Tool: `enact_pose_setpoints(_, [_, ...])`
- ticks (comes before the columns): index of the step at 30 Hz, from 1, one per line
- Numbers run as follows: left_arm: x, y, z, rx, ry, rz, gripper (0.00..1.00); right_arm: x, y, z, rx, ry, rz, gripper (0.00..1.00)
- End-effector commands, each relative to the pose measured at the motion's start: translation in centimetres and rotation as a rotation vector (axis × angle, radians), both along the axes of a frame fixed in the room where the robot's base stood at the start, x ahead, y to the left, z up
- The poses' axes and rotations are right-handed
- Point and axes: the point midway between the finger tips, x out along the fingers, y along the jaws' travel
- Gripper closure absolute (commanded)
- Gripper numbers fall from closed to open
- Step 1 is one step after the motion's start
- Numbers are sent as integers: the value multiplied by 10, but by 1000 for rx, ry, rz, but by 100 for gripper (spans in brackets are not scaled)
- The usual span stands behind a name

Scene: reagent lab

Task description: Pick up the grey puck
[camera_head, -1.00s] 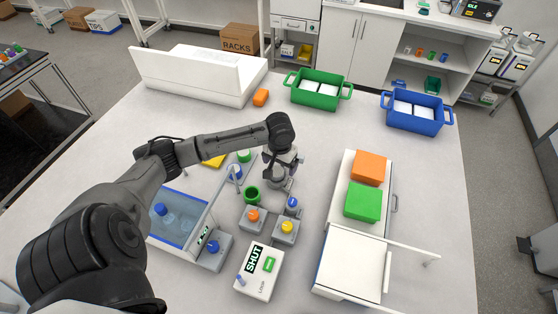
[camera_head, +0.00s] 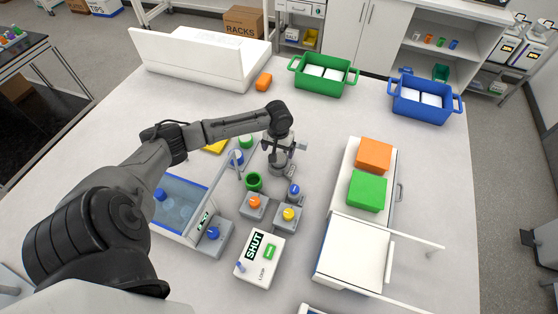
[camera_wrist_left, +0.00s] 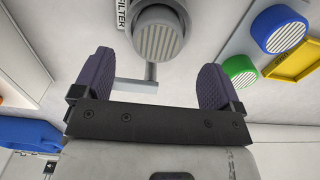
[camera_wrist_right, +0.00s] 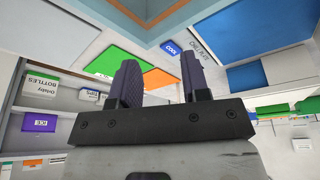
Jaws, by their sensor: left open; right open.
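In the left wrist view a grey puck (camera_wrist_left: 158,40) with a ribbed round top sits in a grey holder beside a FILTER label (camera_wrist_left: 122,14). My left gripper (camera_wrist_left: 157,70) is open, with its two fingers to either side of and short of the puck; none is seen touching it. In the head view my left gripper (camera_head: 281,160) is over the grey filter holder, and the hand largely hides the puck. My right gripper (camera_wrist_right: 159,62) is open and empty in its wrist view; it does not show in the head view.
Near the left gripper stand a green cup (camera_head: 254,182), knobbed grey boxes and a blue round item (camera_head: 237,158). A blue-floored bath (camera_head: 180,203) is left of them, a SHUT box (camera_head: 259,258) in front. Green (camera_head: 324,76) and blue (camera_head: 424,101) crates stand at the back.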

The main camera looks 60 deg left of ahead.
Motion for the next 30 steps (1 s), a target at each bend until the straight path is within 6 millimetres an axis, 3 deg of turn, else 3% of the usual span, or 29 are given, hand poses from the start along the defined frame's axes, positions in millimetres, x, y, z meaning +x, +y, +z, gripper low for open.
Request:
enact_pose_setpoints(12, [0, -4, -45, -1, 1, 1, 9, 0, 1, 1, 4, 0, -1, 57])
enact_pose_setpoints(23, [0, -3, -52, 1, 1, 0, 9, 0, -1, 1, -6, -1, 5, 57])
enact_pose_setpoints(30, [0, -3, -52, 1, 1, 0, 30, 0, -2, 1, -7, -1, 6, 57])
